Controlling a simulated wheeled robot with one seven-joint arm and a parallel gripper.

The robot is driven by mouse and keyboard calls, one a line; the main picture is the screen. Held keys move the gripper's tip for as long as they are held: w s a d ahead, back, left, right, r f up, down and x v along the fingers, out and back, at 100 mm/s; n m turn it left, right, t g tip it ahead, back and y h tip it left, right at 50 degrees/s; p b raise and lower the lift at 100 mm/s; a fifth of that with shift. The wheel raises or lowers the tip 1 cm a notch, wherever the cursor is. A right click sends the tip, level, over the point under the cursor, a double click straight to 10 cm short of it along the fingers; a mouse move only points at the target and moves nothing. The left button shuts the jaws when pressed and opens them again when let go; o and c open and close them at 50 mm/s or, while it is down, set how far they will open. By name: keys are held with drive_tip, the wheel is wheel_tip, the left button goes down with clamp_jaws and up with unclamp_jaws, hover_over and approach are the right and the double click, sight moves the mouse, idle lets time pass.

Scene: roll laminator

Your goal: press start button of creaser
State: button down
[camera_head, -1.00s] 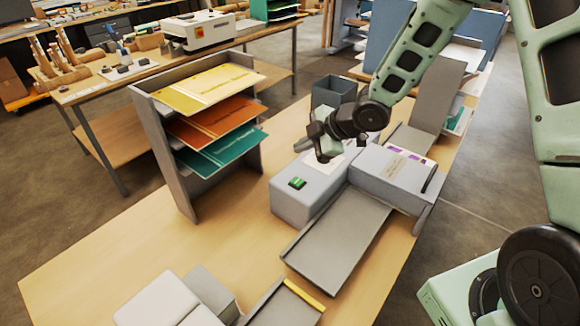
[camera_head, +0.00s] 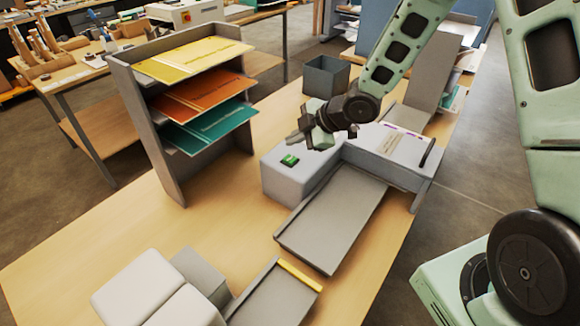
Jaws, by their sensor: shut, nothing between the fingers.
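The creaser (camera_head: 385,152) is a grey machine on the wooden table, with a grey feed tray (camera_head: 330,225) in front of it. A light grey box-shaped part (camera_head: 285,180) at its left bears a green start button (camera_head: 290,160) on top. My gripper (camera_head: 296,139) is shut and empty. It appears just behind and above the button in the picture, its fingers pointing left. I cannot tell the exact gap, but no contact shows. The arm and gripper hide part of the machine's top.
A grey rack (camera_head: 172,178) with yellow, orange and teal sheets stands left of the machine. A dark grey open bin (camera_head: 327,76) is behind. A white machine (camera_head: 150,290) and a tray with a yellow strip (camera_head: 275,300) are at the front. Bare tabletop (camera_head: 215,225) lies between.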

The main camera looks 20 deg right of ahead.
sight(294, 160)
drive_tip(key=shift+f+b, duration=0.8)
drive_tip(key=shift+f, duration=0.65)
drive_tip(key=shift+f, duration=0.1)
idle(0.8)
drive_tip(key=shift+f+b, duration=0.3)
drive_tip(key=shift+b, duration=0.1)
